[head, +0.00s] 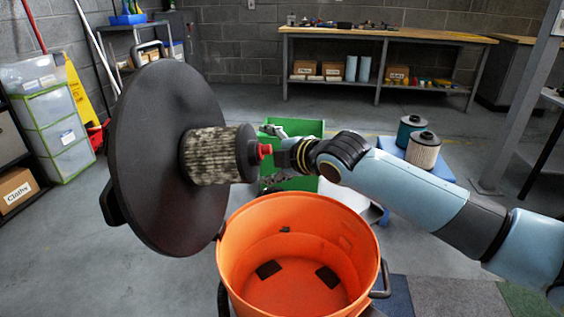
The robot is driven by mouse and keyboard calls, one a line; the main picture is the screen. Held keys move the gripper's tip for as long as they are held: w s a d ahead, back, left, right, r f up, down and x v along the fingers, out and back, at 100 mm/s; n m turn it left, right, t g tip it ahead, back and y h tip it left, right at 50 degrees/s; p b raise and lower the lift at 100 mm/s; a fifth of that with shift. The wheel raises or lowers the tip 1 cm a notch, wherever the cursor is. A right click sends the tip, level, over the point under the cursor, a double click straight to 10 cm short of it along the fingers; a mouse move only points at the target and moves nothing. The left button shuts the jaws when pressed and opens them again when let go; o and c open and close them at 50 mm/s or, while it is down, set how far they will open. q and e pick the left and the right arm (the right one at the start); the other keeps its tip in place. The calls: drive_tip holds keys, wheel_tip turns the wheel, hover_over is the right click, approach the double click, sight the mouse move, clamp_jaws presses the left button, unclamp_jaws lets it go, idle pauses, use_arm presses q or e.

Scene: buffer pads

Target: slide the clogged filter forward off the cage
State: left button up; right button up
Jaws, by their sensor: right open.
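The clogged filter (212,155) is a dirty grey-brown pleated cylinder. It sits sideways on the underside of the large black lid (150,190), which stands tilted on edge at the left. The filter covers the cage, which is hidden. My left gripper is not in view.
An open orange drum (232,235) stands below, empty except for dark patches inside. A green bin (308,130) is behind my gripper. Two filter canisters, one teal (409,131) and one cream (423,152), stand on a blue-topped stand (447,170). Clear floor lies behind.

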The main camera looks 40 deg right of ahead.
sight(260, 153)
drive_tip(key=shift+b+x, duration=0.4)
drive_tip(key=shift+x, duration=1.15)
